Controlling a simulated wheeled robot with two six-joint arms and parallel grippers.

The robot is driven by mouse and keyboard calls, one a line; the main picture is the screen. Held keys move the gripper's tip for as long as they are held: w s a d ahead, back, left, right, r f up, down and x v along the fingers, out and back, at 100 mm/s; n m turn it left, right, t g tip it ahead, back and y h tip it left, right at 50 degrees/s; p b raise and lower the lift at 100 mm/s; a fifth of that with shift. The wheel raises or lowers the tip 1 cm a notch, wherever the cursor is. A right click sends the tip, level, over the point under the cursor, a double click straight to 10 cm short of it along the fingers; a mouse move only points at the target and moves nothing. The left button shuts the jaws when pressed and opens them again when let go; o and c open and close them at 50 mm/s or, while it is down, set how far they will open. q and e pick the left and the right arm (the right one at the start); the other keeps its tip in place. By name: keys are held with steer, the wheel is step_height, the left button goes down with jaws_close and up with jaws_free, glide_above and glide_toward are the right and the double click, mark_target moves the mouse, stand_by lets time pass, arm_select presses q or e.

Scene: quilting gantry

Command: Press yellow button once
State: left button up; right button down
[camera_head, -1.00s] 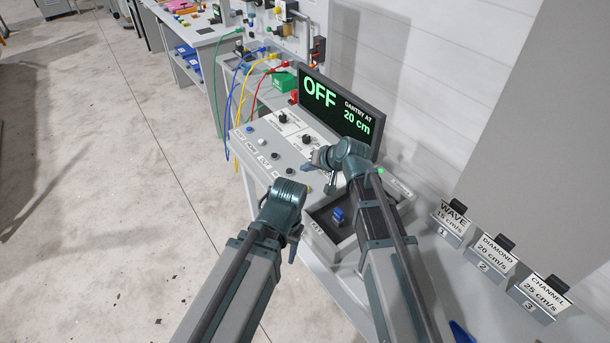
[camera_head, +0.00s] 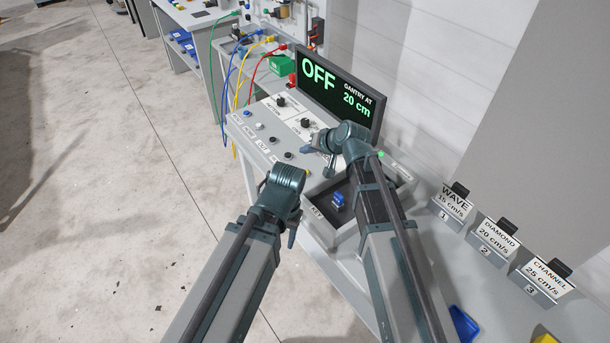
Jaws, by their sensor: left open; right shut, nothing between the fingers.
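The control panel (camera_head: 268,128) slopes below a screen (camera_head: 340,92) that reads OFF and GANTRY AT 20 cm. A row of small buttons runs along its front edge: a blue one (camera_head: 247,113), a white one (camera_head: 260,126) and dark ones (camera_head: 288,155). A small yellow spot, seemingly the yellow button (camera_head: 307,171), shows at the near end, just right of my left wrist. My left gripper (camera_head: 292,236) is open, pointing down beside the panel's front edge, its fingers mostly hidden. My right gripper (camera_head: 325,163) is shut and empty over the panel, close behind the yellow spot.
A grey tray (camera_head: 317,214) marked KEY holds a blue item (camera_head: 338,199), partly behind my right arm. Cards WAVE (camera_head: 452,203), DIAMOND (camera_head: 496,238) and CHANNEL (camera_head: 546,279) stand at the right. Coloured cables and a green box (camera_head: 264,94) lie behind the panel. Open floor is at left.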

arm_select(q)
step_height(320, 180, down, 7)
steer(key=b, duration=0.5)
steer(key=shift+r+b, duration=0.15)
steer(key=shift+b, duration=0.25)
arm_select(e)
step_height(320, 180, down, 7)
steer(key=shift+r, duration=0.2)
stand_by(0.8)
arm_select(q)
steer(key=shift+f+b, duration=0.4)
arm_select(e)
steer(key=shift+f, duration=0.45)
arm_select(q)
steer(key=shift+f+b, duration=0.45)
arm_select(e)
steer(key=shift+f, duration=0.4)
arm_select(q)
steer(key=shift+r, duration=0.15)
arm_select(e)
steer(key=shift+r, duration=0.15)
arm_select(q)
steer(key=shift+r+p, duration=0.75)
steer(key=shift+p, duration=0.15)
arm_select(e)
steer(key=shift+r, duration=0.75)
